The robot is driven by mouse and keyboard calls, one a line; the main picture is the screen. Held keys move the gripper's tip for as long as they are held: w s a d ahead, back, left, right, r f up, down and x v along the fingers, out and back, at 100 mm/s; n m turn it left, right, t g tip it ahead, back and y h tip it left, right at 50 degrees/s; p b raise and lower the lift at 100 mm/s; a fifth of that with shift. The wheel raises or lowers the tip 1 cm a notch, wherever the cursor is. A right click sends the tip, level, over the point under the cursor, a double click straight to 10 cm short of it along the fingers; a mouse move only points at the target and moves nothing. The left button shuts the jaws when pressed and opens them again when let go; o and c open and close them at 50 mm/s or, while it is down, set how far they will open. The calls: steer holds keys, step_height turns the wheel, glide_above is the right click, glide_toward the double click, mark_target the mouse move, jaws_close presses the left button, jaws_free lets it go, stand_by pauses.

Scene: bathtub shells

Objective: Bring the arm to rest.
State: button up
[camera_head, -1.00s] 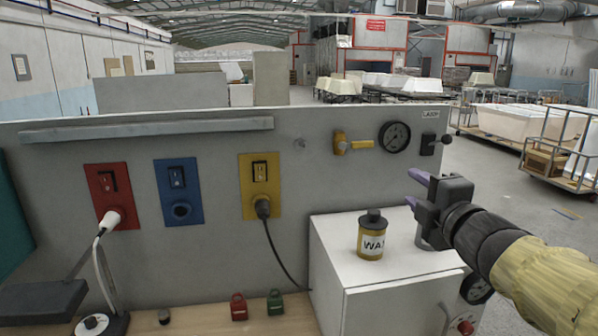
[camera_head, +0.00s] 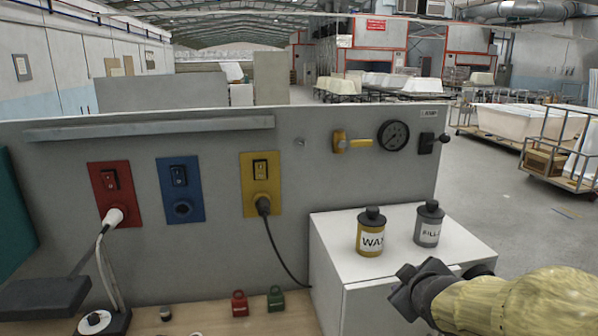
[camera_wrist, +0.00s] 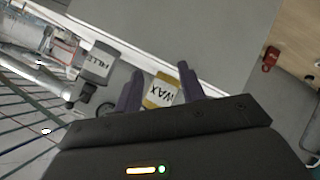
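My gripper (camera_head: 418,286) is in the lower right of the head view, in front of the white cabinet (camera_head: 345,262). In the wrist view, its two purple fingers (camera_wrist: 160,72) stand apart with nothing held between them. The sleeved arm reaches in from the right edge. Its fingertips are hard to make out in the head view. The yellow WAX can (camera_head: 370,238) and the grey can with a partly readable FILL label (camera_head: 429,230) stand upright on the cabinet top, clear of the gripper. The WAX can (camera_wrist: 160,95) shows beyond the fingers in the wrist view, with the grey can (camera_wrist: 95,65) left of it.
A grey panel (camera_head: 330,185) stands behind the bench, with red, blue and yellow switch plates, a gauge (camera_head: 394,135) and a yellow valve (camera_head: 350,143). Red (camera_head: 239,303) and green (camera_head: 275,299) padlocks sit on the wooden bench. A lamp base (camera_head: 95,321) is at left.

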steer(key=s+a+f+m+g, duration=0.3)
steer(key=s+f+m+g, duration=0.1)
steer(key=s+f, duration=0.3)
steer(key=s+a+f+m+g+y, duration=0.1)
steer(key=s+a+f+m+g, duration=0.2)
steer(key=s+f, duration=0.4)
steer(key=shift+a+f+m+g, duration=0.2)
steer(key=shift+f+m+g, duration=0.3)
steer(key=shift+f+g, duration=0.4)
